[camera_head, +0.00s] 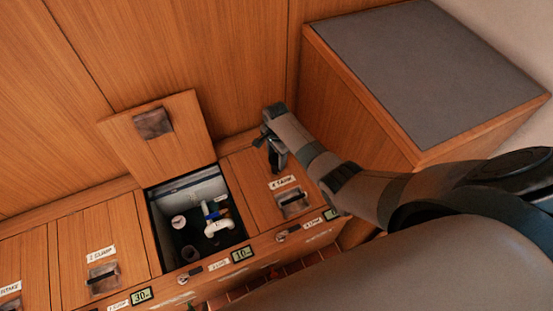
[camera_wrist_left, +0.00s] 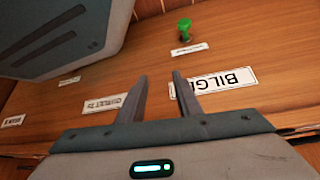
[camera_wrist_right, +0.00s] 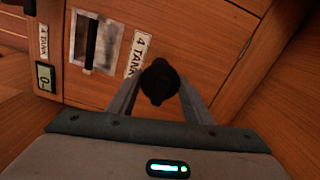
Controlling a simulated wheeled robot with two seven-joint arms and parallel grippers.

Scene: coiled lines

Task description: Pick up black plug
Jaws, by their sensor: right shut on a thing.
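The black plug (camera_wrist_right: 160,82) is between the two fingers of my right gripper (camera_wrist_right: 159,90) in the right wrist view, and the gripper is shut on it. It is seen end-on, so its full shape is hidden. In the head view my right gripper (camera_head: 275,150) is over the wooden lid labelled 4 TANK (camera_head: 245,185), to the right of the open compartment. My left gripper (camera_wrist_left: 160,76) shows only in the left wrist view. Its fingers are apart with nothing between them, above a wooden panel with a BILGE label (camera_wrist_left: 218,82).
An open compartment (camera_head: 153,225) holds white pipe fittings (camera_head: 218,226) and a blue part. Its raised lid (camera_head: 165,150) leans back. A grey-topped wooden box (camera_head: 420,60) stands at the right. A green knob (camera_wrist_left: 185,28) is beyond my left fingers.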

